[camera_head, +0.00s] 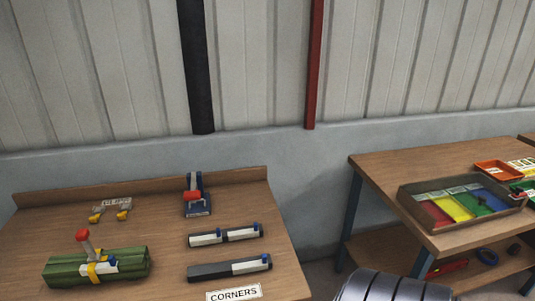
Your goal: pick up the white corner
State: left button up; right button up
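A white label reading CORNERS (233,293) is at the front edge of the left wooden table (165,275). Behind it lie two dark bars with white-and-blue parts: a front bar (215,272) with one white part (250,266) on its right, and a rear bar with two white parts, one on the left (206,239) and one on the right (241,235). Small pale pieces with yellow ends (112,204) lie at the back left. I cannot tell which piece is the white corner. Neither gripper is in view.
A green bundle with a yellow strap (60,271) and red-knobbed handle (83,236) lies front left. A blue-and-red tool (193,196) stands at the back. The right table (385,172) holds a tray of coloured compartments (414,215) and an orange tray (496,171).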

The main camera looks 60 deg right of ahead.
aim_at(243, 268)
jog(key=z, duration=1.6)
